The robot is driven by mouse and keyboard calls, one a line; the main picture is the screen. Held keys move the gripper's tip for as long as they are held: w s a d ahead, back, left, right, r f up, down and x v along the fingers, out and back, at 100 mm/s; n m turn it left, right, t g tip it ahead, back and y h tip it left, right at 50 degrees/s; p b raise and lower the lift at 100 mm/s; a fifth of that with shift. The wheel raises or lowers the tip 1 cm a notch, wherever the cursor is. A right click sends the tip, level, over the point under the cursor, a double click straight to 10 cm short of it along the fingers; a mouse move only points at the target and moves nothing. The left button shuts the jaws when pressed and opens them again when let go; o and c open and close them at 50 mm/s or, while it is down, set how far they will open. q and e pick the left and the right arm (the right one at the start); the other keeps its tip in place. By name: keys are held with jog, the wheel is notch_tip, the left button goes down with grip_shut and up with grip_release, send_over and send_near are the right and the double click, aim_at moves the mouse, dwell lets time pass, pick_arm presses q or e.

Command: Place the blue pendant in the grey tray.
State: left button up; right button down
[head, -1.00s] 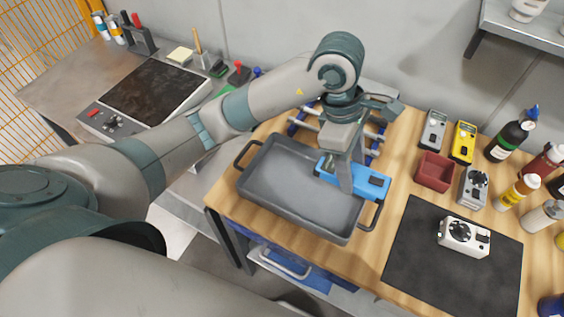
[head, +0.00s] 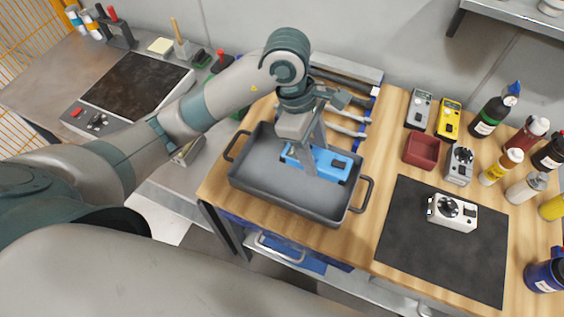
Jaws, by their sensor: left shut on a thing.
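The blue pendant (head: 334,166) is a flat blue box with a small dark panel near its right end. My left gripper (head: 312,170) is shut on it, pointing down, with the fingers hiding part of its middle. The grey tray (head: 270,197) is a dark, shallow pan with a handle at each end, near the wooden bench's left end. The pendant is within the tray's outline, toward the back right. I cannot tell whether it touches the tray floor. My right gripper is not in view.
Tools on a rack (head: 345,120) lie behind the tray. To the right are a red bin (head: 422,150), grey and yellow meters (head: 449,118), a black mat (head: 440,250) with a white device (head: 453,213), and several bottles. The tray's front left floor is bare.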

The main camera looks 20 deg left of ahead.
pick_arm(q)
jog(key=a+f, duration=0.1)
jog(key=a, duration=0.1)
jog(key=s+a+f+p, duration=0.1)
jog(key=a+f, duration=0.1)
jog(key=a, duration=0.1)
jog(key=a+f+p, duration=0.1)
jog(key=a, duration=0.1)
jog(key=shift+s+a+f, duration=0.15)
jog(key=shift+a+f, duration=0.05)
jog(key=shift+a, duration=0.05)
jog(key=shift+f+p, duration=0.9)
jog(key=shift+f, duration=1.1)
